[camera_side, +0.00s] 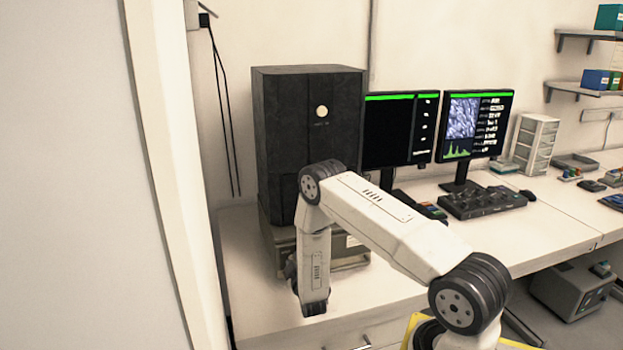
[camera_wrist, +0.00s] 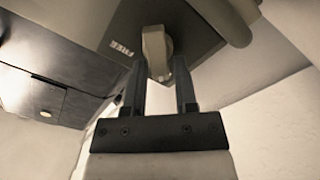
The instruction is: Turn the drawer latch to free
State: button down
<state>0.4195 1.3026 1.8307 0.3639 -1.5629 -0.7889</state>
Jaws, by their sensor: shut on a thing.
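The drawer latch (camera_wrist: 155,45) is a beige lever on a round base, set on a dark panel in the wrist view. The word FREE (camera_wrist: 122,48) is printed on that panel, left of the latch. The lever stands nearly upright in the picture and does not point at the word. My gripper (camera_wrist: 160,72) is shut on the latch, one dark finger on each side of its lower end. In the side view the latch and the fingers are hidden behind my arm, beside the low base (camera_side: 352,250) of the tall black microscope housing (camera_side: 310,120).
Two monitors (camera_side: 400,130) and a control panel (camera_side: 482,202) stand right of the housing. The white bench (camera_side: 250,300) is bare at front left. A wall edge (camera_side: 170,150) rises at left. In the wrist view, a pale rounded part (camera_wrist: 228,20) sits close right of the latch.

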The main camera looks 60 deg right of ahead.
jog(key=shift+s+d+m, duration=0.1)
jog(key=shift+m, duration=0.6)
jog(key=m, duration=0.3)
jog(key=shift+s+d+r, duration=0.1)
jog(key=shift+s, duration=0.05)
jog(key=m, duration=0.4)
jog(key=shift+s+d+m, duration=0.2)
jog(key=shift+m, duration=0.1)
jog(key=m, duration=0.4)
jog(key=shift+s+d, duration=0.15)
jog(key=shift+s+d+f+m, duration=0.1)
jog(key=shift+f+m, duration=0.05)
jog(key=shift+m, duration=1.1)
jog(key=shift+s+f+m, duration=0.1)
jog(key=shift+m, duration=1.15)
